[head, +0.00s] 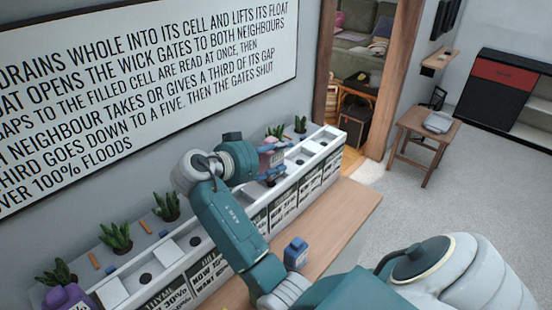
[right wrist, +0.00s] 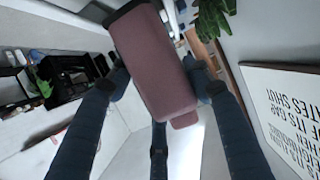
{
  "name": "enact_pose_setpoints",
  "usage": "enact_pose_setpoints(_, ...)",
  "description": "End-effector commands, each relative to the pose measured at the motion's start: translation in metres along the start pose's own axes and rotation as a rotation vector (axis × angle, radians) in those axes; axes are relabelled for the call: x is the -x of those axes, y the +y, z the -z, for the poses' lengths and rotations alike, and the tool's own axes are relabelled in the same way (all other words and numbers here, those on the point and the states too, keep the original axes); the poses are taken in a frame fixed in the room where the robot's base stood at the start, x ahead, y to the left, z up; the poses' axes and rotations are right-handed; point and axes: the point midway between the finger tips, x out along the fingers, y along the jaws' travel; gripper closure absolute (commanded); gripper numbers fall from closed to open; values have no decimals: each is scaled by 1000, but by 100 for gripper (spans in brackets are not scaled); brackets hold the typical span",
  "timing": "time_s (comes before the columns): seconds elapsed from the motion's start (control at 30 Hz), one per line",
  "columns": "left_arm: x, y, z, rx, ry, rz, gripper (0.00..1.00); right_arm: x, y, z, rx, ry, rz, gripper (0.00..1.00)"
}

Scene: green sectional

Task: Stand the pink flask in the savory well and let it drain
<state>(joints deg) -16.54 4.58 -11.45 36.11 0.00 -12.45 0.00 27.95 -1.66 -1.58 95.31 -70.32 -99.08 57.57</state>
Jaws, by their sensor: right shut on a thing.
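The pink flask (head: 271,157) is held by my right gripper (head: 274,173) over the middle-to-far part of the white planter trough (head: 234,216). In the right wrist view the flask (right wrist: 153,62) lies between the blue fingers of my right gripper (right wrist: 160,82), which are shut on its sides. My gripper and arm hide part of the flask and the trough under it, so I cannot tell whether its base touches a well. The trough has a row of white wells with dark labels on its front. I cannot read which label says savory. My left gripper is not in view.
A purple flask (head: 66,299) is at the near left end. Potted plants (head: 116,236) line the wall side, under a large text sign (head: 150,85). A small table (head: 422,124) stands further right.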

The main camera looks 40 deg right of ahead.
Motion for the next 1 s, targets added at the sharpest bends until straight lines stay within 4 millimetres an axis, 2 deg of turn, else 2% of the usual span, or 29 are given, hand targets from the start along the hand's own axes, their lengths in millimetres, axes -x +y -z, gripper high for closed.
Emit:
enact_pose_setpoints(0.13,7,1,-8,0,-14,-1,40,-7,0,-16,2,1,0,83)
enact_pose_setpoints(0.37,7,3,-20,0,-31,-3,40,-8,0,-20,-2,1,2,83)
enact_pose_setpoints(0.93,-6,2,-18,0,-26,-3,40,-13,0,-31,-1,1,0,83)
enact_pose_setpoints(0.97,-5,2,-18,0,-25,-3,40,-13,0,-32,0,0,0,49)
enact_pose_setpoints(1.0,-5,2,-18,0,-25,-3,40,-13,0,-32,0,-1,-1,43)
